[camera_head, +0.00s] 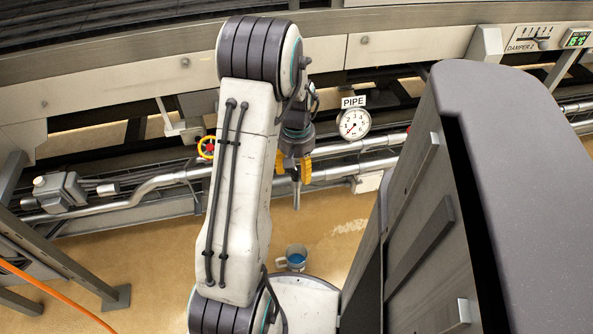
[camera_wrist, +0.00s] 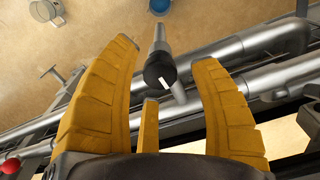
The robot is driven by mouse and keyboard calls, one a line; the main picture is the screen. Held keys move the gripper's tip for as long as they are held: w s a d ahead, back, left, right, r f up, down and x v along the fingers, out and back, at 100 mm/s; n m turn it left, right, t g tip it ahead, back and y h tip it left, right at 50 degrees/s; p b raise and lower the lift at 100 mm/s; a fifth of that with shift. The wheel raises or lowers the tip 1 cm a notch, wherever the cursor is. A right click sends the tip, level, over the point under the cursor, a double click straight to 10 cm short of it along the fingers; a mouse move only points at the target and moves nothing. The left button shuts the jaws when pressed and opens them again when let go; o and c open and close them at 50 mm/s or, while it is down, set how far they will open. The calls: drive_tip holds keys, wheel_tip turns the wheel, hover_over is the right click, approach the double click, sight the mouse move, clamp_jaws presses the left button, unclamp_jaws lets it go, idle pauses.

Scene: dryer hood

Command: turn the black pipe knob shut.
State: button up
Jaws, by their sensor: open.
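The black pipe knob (camera_wrist: 159,70) shows in the wrist view as a round dark cap with a short white mark on its face. A grey metal stem runs from it toward the top of the picture. My gripper (camera_wrist: 166,55) has its yellow fingers spread, one on each side of the knob, with visible gaps. I cannot tell how far the fingertips reach along it. In the head view, my gripper (camera_head: 294,167) is at the pipes, and the knob is hidden there. The round white gauge (camera_head: 354,124) under the PIPE label stands to the right.
Silver pipes (camera_head: 150,188) run across behind my gripper. A large grey cabinet (camera_head: 520,150) fills the right. A bucket (camera_head: 293,258) with blue contents stands on the tan floor.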

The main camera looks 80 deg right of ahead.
drive_tip(key=shift+f, duration=0.35)
drive_tip(key=shift+c, duration=0.2)
